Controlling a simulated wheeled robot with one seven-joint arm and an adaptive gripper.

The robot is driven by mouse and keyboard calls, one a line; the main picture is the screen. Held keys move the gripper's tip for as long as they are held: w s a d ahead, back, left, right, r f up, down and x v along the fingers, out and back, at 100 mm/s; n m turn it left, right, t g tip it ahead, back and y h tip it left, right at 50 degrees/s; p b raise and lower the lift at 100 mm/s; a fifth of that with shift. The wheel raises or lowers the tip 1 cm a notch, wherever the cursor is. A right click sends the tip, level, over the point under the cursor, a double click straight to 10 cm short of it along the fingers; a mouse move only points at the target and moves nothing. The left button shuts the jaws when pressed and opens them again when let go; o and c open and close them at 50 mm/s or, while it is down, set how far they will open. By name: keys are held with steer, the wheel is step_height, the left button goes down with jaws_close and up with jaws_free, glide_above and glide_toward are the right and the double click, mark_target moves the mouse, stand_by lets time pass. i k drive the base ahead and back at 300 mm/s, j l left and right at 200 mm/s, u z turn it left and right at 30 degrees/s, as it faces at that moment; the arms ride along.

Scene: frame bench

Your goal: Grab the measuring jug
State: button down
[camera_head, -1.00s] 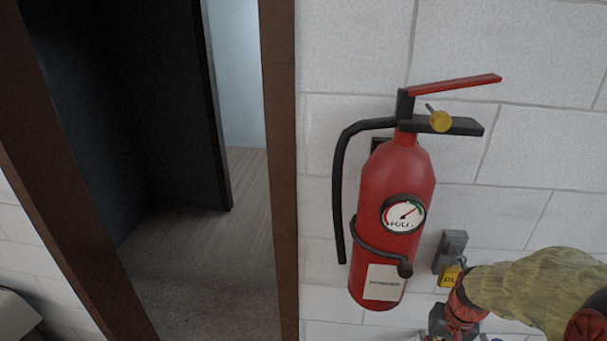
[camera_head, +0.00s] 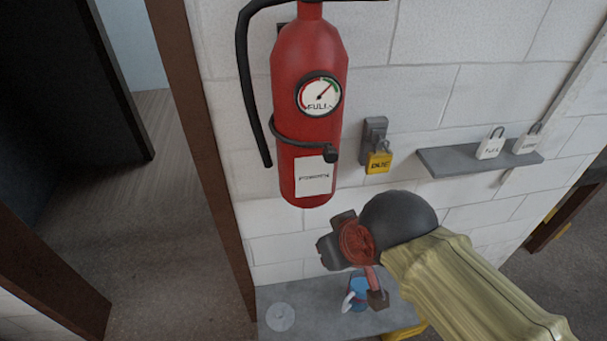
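A small blue vessel with a white handle (camera_head: 357,291) stands on a grey bench top (camera_head: 305,296) at the lower middle. It may be the measuring jug, but no markings can be made out. My arm and gripper (camera_head: 355,272) reach in from the lower right, above the bench. A reddish link with a dark end block hangs in front of the vessel's right side and hides part of it. I cannot tell whether the gripper touches the vessel, or how its fingers stand.
A pale disc (camera_head: 280,317) lies on the bench left of the vessel. A red fire extinguisher (camera_head: 308,120) hangs on the wall above. A yellow padlock (camera_head: 379,162) and a grey shelf (camera_head: 460,158) with two white padlocks (camera_head: 491,146) are to its right. A doorway opens at left.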

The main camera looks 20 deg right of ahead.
mark_target(355, 300)
steer(key=k+l+z, duration=0.15)
steer(key=z, duration=0.35)
steer(key=k+l+z, duration=0.1)
steer(key=z, duration=0.35)
steer(key=l, duration=0.1)
